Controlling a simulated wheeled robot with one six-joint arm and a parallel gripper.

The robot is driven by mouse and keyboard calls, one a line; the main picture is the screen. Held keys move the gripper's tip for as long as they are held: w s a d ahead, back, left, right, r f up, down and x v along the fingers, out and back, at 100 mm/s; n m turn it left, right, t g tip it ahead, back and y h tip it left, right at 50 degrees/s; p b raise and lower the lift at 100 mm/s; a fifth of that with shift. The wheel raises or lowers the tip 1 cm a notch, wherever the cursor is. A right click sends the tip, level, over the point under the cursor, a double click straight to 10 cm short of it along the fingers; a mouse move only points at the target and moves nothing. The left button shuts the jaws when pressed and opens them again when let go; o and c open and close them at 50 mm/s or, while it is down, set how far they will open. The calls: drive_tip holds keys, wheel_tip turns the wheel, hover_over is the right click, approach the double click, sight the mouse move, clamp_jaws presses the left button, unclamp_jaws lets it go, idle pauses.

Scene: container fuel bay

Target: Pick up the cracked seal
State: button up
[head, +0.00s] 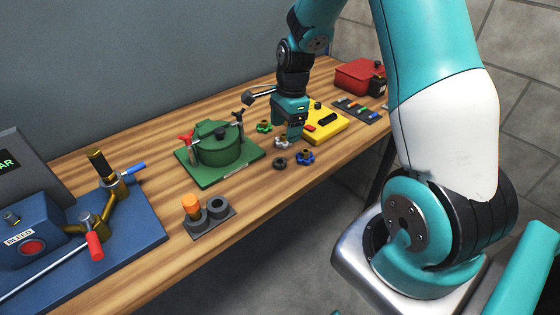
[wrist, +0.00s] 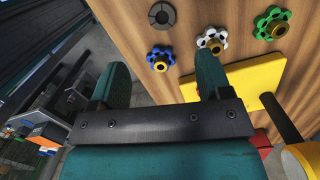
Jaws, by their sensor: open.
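A dark grey ring, which looks like the cracked seal (head: 280,163), lies flat on the wooden bench near its front edge. In the wrist view the seal (wrist: 161,14) is at the top, with thin radial lines that may be cracks. My gripper (head: 291,132) is above the bench, behind the seal and apart from it. In the wrist view my gripper (wrist: 162,72) has its two fingers spread with nothing between them. The seal is beyond the fingertips.
Bare bench lies left of the seal.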

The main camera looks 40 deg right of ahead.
hover_over(280, 161)
drive_tip(key=f, duration=0.3)
drive_tip(key=f+p, duration=0.1)
drive_tip(key=f, duration=0.1)
drive_tip(key=shift+s+d+f, duration=0.15)
drive_tip(key=shift+s+d, duration=0.15)
drive_tip(key=shift+w+a+f+p, duration=0.15)
drive_tip(key=shift+f+p, duration=0.35)
drive_tip(key=shift+f, duration=0.9)
drive_tip(key=shift+w+a+f+p, duration=0.1)
drive_tip(key=shift+f+p, duration=0.35)
drive_tip(key=shift+f, duration=0.9)
drive_tip(key=c, duration=1)
